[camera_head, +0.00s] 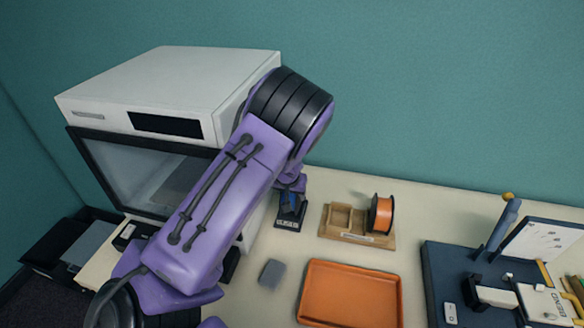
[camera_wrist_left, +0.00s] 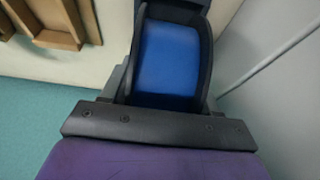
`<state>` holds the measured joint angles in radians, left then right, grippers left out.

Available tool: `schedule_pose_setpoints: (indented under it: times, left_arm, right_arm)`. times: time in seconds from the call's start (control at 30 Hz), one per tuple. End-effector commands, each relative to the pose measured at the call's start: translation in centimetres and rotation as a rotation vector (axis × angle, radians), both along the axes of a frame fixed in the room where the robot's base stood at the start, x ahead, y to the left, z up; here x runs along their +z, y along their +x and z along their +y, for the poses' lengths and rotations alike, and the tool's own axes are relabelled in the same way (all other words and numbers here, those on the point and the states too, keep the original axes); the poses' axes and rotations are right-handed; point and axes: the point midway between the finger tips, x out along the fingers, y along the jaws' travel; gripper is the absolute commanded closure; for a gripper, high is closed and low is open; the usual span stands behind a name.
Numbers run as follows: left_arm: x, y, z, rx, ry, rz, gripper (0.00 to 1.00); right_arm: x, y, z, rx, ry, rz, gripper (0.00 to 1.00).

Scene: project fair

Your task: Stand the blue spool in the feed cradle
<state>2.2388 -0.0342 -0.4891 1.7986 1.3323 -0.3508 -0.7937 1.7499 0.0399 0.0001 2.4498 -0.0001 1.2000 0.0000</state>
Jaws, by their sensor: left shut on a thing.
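The blue spool (camera_wrist_left: 168,58) fills the middle of the left wrist view, a blue winding between dark curved flanges. In the head view only a small blue patch of it (camera_head: 291,201) shows under my wrist. My left gripper (camera_head: 291,188) is shut on the spool; my arm hides most of the grip. The feed cradle, a dark labelled stand (camera_head: 288,224), is directly below the spool in the head view. I cannot tell whether the spool rests in it or hangs just above it. My right gripper is not in view.
A wooden rack (camera_head: 345,236) with an orange spool (camera_head: 382,213) stands right of the cradle. A white printer (camera_head: 170,85) is at the left, partly behind my arm. An orange tray (camera_head: 350,292), a grey block (camera_head: 272,272) and a dark blue board (camera_head: 438,262) lie nearer.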

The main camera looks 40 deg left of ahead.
Motion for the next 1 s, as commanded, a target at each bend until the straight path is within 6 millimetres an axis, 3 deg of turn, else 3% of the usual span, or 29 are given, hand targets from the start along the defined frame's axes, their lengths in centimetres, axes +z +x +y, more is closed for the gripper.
schedule_pose_setpoints:
  times: [0.4, 0.43, 0.5, 0.8, 0.9, 1.0]
  left_arm:
    - [-1.2, 0.0, 0.0, 0.001, -0.001, -0.002, 0.86]
    - [-1.2, 0.0, 0.0, 0.001, -0.001, -0.001, 0.37]
    - [-1.1, 0.0, 0.0, 0.000, 0.000, 0.000, 0.15]
    - [-0.8, 0.0, 0.0, 0.000, 0.000, 0.000, 0.15]
    - [0.6, 0.0, 0.0, -0.001, 0.002, 0.001, 0.15]
    - [2.0, -0.6, -0.4, -0.002, 0.002, -0.004, 0.15]
  right_arm:
    - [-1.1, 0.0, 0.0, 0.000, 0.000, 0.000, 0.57]
    - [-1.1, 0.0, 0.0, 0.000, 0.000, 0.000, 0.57]
    - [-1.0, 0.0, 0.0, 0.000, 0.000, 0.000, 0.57]
    - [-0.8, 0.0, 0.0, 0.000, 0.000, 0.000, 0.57]
    - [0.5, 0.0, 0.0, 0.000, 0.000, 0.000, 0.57]
    - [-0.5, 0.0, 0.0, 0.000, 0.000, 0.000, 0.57]
